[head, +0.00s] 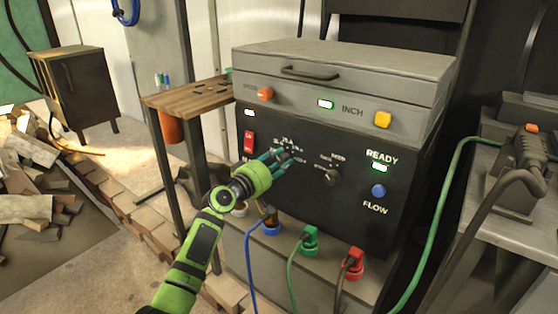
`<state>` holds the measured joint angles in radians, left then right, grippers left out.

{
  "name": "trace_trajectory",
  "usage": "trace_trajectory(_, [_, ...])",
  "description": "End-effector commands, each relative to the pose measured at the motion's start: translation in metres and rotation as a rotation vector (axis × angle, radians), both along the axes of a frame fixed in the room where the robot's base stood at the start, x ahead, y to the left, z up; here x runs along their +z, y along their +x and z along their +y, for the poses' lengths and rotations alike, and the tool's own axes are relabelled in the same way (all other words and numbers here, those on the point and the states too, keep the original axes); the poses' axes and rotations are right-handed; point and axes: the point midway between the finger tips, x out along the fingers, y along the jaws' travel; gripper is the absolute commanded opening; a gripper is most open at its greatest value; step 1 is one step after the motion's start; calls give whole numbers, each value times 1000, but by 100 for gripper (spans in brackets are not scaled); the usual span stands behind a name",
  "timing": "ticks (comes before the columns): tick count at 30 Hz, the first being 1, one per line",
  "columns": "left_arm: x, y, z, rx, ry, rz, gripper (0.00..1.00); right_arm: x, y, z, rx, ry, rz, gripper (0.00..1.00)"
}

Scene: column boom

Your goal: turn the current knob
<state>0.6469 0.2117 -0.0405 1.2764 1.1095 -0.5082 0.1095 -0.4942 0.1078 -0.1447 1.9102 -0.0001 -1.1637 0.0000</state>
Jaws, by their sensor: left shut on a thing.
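The dark front panel of the welding machine (400,174) faces me. My left gripper (284,156) reaches in from the lower left, its teal fingers against the panel among white dial markings. It is shut on the current knob, which the fingers hide almost fully, so its pointer cannot be read. A second small grey knob (333,177) with white markings sits just to the right, clear of the fingers. My right gripper is not in view.
A red switch (249,142) is left of the gripper. A blue FLOW button (378,191) and a lit READY lamp (379,168) are at right. Blue, green and red plugs (310,239) with cables stand below. A wooden side table (190,94) is at left.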

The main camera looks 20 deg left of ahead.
Motion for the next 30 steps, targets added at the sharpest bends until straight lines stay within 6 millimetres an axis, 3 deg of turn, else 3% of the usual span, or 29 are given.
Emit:
trace_trajectory(11, [3, 1, 2, 5, -5, -6, 0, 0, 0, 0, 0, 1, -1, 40])
trace_trajectory(12, [3, 1, 2, 5, -5, -6, 45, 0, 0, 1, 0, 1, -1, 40])
trace_trajectory(13, [3, 1, 2, 5, -5, -6, 56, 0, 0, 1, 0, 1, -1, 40])
trace_trajectory(25, [1, -2, 2, 2, -2, -2, 56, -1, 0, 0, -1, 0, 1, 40])
trace_trajectory(30, [-1, -17, 8, 3, -2, -2, 56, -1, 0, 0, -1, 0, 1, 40])
